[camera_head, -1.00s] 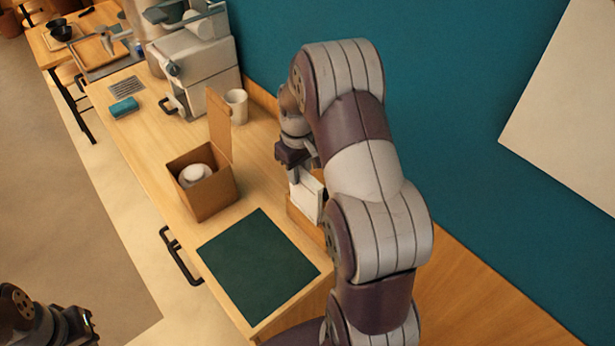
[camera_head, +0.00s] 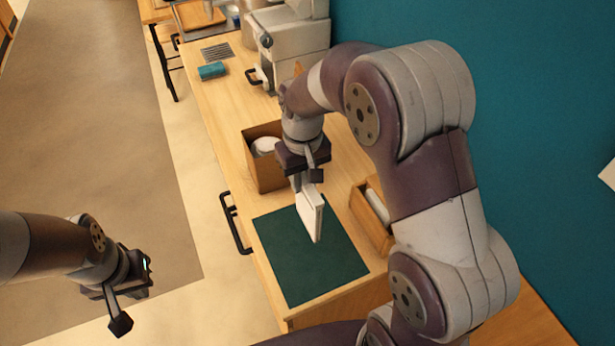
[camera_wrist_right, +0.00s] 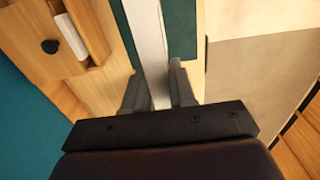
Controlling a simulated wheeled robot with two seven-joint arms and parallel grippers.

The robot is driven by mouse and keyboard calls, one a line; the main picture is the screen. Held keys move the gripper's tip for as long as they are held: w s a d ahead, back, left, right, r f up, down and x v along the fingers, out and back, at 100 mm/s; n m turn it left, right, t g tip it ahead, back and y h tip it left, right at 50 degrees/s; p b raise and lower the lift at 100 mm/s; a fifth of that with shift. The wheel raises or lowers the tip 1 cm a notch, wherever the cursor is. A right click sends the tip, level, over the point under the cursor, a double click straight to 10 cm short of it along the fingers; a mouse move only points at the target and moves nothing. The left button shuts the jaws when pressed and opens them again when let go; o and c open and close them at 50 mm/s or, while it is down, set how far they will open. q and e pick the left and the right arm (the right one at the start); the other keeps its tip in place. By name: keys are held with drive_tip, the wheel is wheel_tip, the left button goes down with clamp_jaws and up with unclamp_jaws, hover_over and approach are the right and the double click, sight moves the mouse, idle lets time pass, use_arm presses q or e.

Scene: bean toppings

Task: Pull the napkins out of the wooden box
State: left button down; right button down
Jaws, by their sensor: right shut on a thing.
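My right gripper (camera_head: 308,183) is shut on a white stack of napkins (camera_head: 312,213), held upright above the dark green mat (camera_head: 290,262). In the right wrist view the napkins (camera_wrist_right: 146,45) stand between the two fingers (camera_wrist_right: 158,92). The wooden box (camera_head: 367,213) is on the counter to the right of the mat, partly hidden by my right arm. Something white (camera_head: 378,207) still shows inside it; the right wrist view shows the box (camera_wrist_right: 92,22) with a white item too. My left gripper (camera_head: 135,300) is over the floor at the left, away from the counter; its finger gap is unclear.
A brown cardboard box (camera_head: 265,175) with a white round item inside stands behind the mat, close to the right gripper. A teal item (camera_head: 212,70) and a coffee machine (camera_head: 290,40) are farther back. A black handle (camera_head: 234,222) sticks out of the counter's front.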

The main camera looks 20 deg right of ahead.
wheel_tip(320, 180, up, 10)
drive_tip(key=p, duration=0.8)
drive_tip(key=shift+f, duration=0.2)
